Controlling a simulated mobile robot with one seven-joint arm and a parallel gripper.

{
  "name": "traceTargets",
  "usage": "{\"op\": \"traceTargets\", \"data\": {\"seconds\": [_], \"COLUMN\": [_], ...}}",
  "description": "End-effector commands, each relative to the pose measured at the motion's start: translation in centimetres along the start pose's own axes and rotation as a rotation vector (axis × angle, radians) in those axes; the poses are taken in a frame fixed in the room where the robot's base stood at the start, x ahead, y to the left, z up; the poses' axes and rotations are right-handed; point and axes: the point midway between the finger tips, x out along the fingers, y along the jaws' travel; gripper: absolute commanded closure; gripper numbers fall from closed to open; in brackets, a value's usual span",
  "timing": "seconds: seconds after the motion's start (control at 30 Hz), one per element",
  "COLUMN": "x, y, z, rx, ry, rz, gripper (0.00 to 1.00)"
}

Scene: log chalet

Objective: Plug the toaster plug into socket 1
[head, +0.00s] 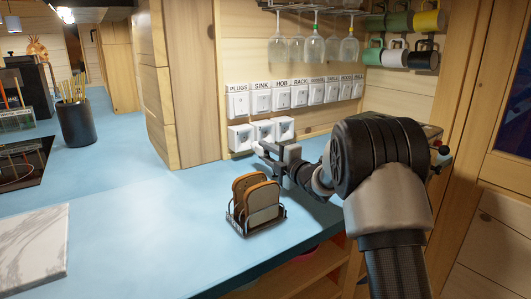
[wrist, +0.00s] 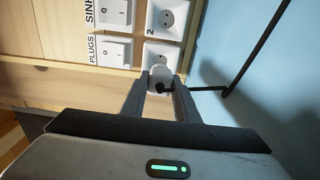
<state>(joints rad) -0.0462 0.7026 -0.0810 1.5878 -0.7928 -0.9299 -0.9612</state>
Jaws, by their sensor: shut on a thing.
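My gripper (wrist: 162,98) is shut on a white plug (wrist: 160,76) with a short black cord end; the plug also shows at the fingertips in the head view (head: 257,148). A row of white wall sockets sits low on the wooden wall. The leftmost, socket 1 (head: 239,138), is partly behind the plug in the wrist view (wrist: 160,52). The neighbouring socket (wrist: 172,14) is marked 2. The plug is close in front of the leftmost socket; whether it touches it I cannot tell. A toaster is not clearly seen.
A rack with bread slices (head: 256,204) stands on the blue counter (head: 150,225), near my arm. Labelled switches (head: 265,101) run above the sockets. Glasses (head: 313,48) hang above and mugs (head: 395,55) at right. A dark cord (wrist: 255,60) crosses the wrist view. The counter at left is largely clear.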

Motion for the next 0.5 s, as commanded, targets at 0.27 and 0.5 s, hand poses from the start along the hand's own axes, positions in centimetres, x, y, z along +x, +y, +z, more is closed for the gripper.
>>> {"op": "traceTargets", "data": {"seconds": [0.27,0.5], "x": [0.9,3.2], "y": [0.0,0.0], "z": [0.0,0.0], "rx": [-0.001,0.0], "ry": [-0.001,-0.001], "rz": [0.001,0.001], "gripper": [0.95,0.95]}}
